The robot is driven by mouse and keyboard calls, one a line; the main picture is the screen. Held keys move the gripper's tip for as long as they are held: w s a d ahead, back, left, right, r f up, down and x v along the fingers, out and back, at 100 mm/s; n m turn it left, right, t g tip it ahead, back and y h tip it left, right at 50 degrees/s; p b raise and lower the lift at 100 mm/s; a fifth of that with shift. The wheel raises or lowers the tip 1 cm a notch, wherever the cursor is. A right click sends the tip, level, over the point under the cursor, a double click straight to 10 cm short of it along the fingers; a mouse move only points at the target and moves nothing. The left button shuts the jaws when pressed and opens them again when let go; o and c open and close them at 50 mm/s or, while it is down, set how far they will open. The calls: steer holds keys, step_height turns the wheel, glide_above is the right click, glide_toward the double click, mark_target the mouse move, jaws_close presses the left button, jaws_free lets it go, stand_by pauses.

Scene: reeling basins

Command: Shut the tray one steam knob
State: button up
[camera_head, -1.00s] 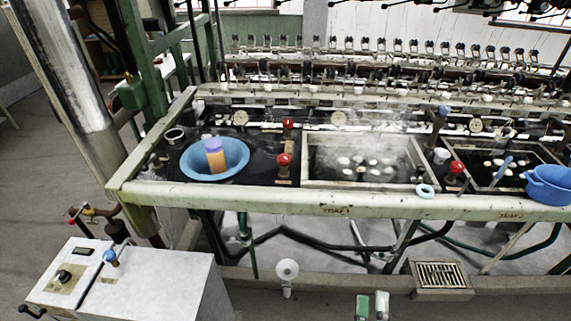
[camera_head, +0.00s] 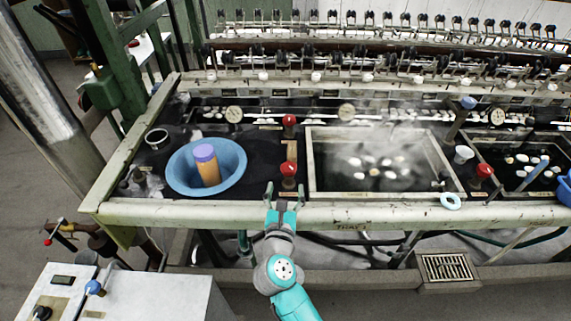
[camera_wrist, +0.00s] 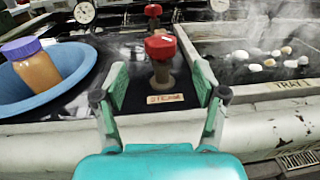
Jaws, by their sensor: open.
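The steam knob (camera_head: 289,169) is a red-capped valve on a short stem at the front left of tray one (camera_head: 312,160). In the wrist view the knob (camera_wrist: 161,47) stands upright behind a small label (camera_wrist: 165,98) that seems to read STEAM. Tray one is a steaming basin with pale cocoons in dark water. My gripper (camera_head: 284,190) is at the bench's front edge, just short of the knob. In the wrist view its open fingers (camera_wrist: 160,82) are spread to the left and right of the knob's stem, with nothing held.
A second red knob (camera_head: 289,120) stands behind the first. A blue bowl (camera_head: 225,183) with an orange, purple-capped jar (camera_head: 206,165) is on the left. A pale blue ring (camera_head: 450,201) lies on the rim at right. Another red knob (camera_head: 484,170) is farther right.

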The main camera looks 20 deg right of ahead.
mark_target(283, 171)
steer(key=x, duration=0.9)
steer(key=shift+s, duration=0.1)
steer(key=c, duration=1.2)
steer(key=shift+o, duration=0.2)
steer(key=shift+m+h, duration=0.3)
steer(key=shift+h, duration=0.1)
steer(key=m+g+h, duration=0.2)
steer(key=shift+a+r+h, duration=0.1)
steer(key=shift+h, duration=0.3)
steer(key=m+g+h, duration=0.5)
steer(key=g, duration=0.1)
steer(key=shift+m+g+h, duration=0.3)
steer(key=shift+g, duration=0.1)
